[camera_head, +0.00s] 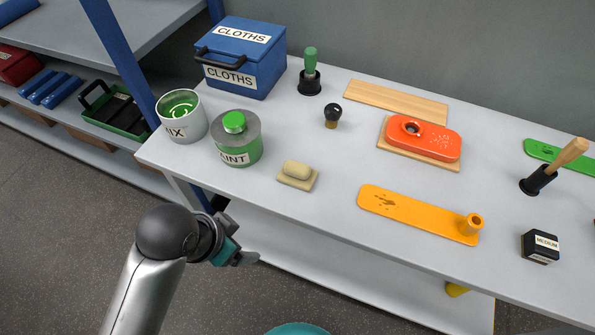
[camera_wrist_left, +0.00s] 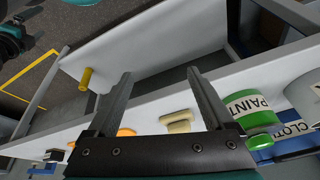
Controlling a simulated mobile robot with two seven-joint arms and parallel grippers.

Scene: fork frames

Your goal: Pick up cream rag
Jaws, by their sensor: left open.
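The cream rag (camera_head: 298,175) is a small folded pad with a rounded roll on top. It lies flat near the front edge of the white bench, right of the paint tin. It also shows in the left wrist view (camera_wrist_left: 177,122), beyond and between my fingers. My left gripper (camera_head: 246,257) is open and empty, in front of the bench and apart from the rag. Its two spread fingers show in the left wrist view (camera_wrist_left: 160,75). A dark gripper part, seemingly my right gripper (camera_wrist_left: 22,38), shows at that view's upper left; its jaws are unclear.
On the bench (camera_head: 330,207) stand the paint tin (camera_head: 237,145), the mix pot (camera_head: 181,122), the blue cloths box (camera_head: 240,65) and a dark-knobbed tool (camera_head: 332,116). An orange-yellow board (camera_head: 415,215) lies right of the rag. Bare bench surrounds the rag.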

